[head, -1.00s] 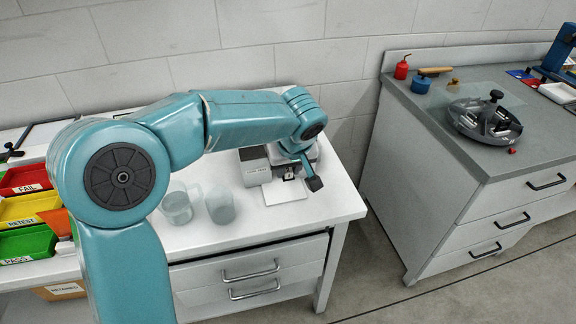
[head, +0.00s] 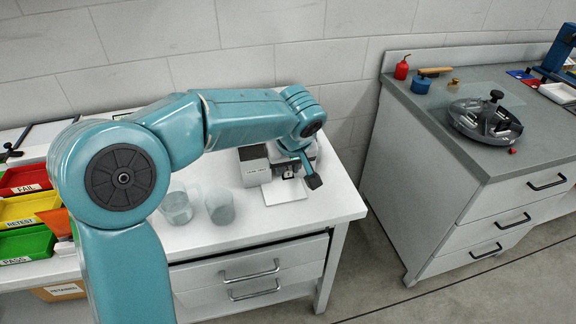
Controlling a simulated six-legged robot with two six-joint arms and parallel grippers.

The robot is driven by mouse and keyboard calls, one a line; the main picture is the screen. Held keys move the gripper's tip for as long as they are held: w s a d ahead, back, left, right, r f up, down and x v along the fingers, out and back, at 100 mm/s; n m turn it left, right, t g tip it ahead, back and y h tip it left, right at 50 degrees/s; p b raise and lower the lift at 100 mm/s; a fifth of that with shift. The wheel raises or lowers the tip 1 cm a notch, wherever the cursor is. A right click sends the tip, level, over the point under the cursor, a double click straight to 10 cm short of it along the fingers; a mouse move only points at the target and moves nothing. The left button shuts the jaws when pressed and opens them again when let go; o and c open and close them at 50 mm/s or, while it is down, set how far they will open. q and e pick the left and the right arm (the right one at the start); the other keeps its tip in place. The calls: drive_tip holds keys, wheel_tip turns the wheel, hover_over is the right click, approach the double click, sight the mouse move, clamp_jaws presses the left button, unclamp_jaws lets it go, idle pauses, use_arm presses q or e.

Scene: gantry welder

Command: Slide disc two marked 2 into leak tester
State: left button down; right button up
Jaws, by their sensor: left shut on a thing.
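The leak tester (head: 254,168) is a grey and white box with a small printed label, standing near the right end of the white bench against the wall. A pale flat plate (head: 283,192) lies in front of it. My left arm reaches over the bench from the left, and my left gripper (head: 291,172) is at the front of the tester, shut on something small. I take that to be disc two, but its face and its mark 2 cannot be made out. My right gripper is out of view.
Two clear beakers (head: 220,206) stand on the bench left of the tester. FAIL (head: 25,180), RETEST (head: 18,211) and PASS bins (head: 26,246) sit at the left. A separate grey-topped cabinet (head: 440,120) with a round fixture (head: 484,122) stands right, across a floor gap.

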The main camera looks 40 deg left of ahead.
use_arm(q)
drive_tip(key=shift+w+a, duration=0.4)
drive_tip(key=shift+a, duration=0.1)
drive_tip(key=shift+w+a+p, duration=0.35)
drive_tip(key=shift+w+a, duration=0.1)
drive_tip(key=shift+a, duration=0.05)
drive_tip(key=shift+w+a, duration=0.4)
drive_tip(key=shift+a, duration=0.05)
drive_tip(key=shift+w+a+p, duration=0.15)
drive_tip(key=shift+p, duration=0.15)
drive_tip(key=shift+w+a, duration=0.2)
drive_tip(key=shift+a, duration=0.05)
drive_tip(key=shift+w+a+p, duration=0.25)
drive_tip(key=shift+a+p, duration=0.05)
drive_tip(key=shift+w+a+p, duration=0.3)
drive_tip(key=shift+w+a, duration=0.15)
drive_tip(key=shift+a, duration=0.05)
drive_tip(key=shift+w+a, duration=0.35)
drive_tip(key=shift+a, duration=0.05)
drive_tip(key=shift+f, duration=0.1)
idle(0.6)
